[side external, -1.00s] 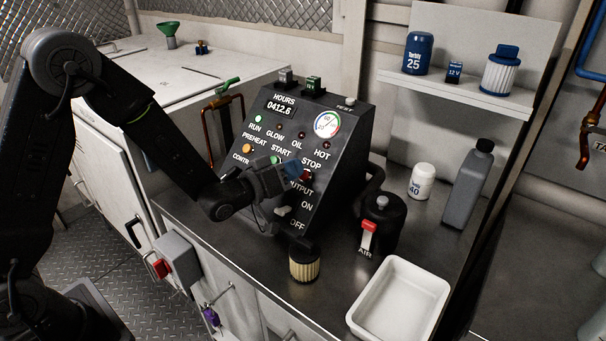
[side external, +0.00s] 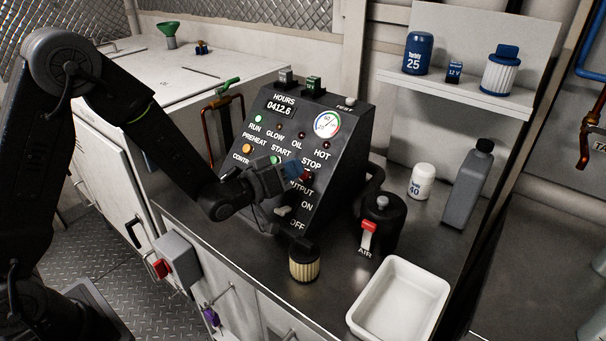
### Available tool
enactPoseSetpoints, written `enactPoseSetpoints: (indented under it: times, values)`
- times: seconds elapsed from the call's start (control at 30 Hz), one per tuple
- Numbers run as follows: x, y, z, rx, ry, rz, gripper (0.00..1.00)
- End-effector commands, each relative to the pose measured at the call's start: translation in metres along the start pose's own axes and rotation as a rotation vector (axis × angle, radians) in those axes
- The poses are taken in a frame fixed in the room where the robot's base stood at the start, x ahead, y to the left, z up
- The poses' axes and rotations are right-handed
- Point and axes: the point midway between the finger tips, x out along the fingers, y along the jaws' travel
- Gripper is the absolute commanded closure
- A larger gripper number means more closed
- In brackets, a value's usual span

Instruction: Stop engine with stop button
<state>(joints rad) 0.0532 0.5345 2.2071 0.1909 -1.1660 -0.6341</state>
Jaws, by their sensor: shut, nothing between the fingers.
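The black control panel (side external: 318,158) stands on the dark counter, with HOURS reading 0412.6 and a round gauge. The red stop button (side external: 307,175) sits below the STOP label on its sloped face. My gripper (side external: 299,168) is shut and empty, with its blue tips at the stop button. The fingers partly cover the button, and I cannot tell whether they press it. The green start button (side external: 275,159) is just left of the fingers. The RUN lamp (side external: 258,119) is lit green.
A grey bottle (side external: 466,188) and white can (side external: 421,181) stand farther right.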

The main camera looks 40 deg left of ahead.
Motion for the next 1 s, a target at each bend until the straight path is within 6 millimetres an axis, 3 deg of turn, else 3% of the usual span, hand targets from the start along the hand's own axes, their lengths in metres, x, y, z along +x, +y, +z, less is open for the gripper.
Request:
enactPoseSetpoints:
  times: [1.0]
  values:
    - [0.0062,-0.0046,0.0045,0.0,0.0,0.0,1.0]
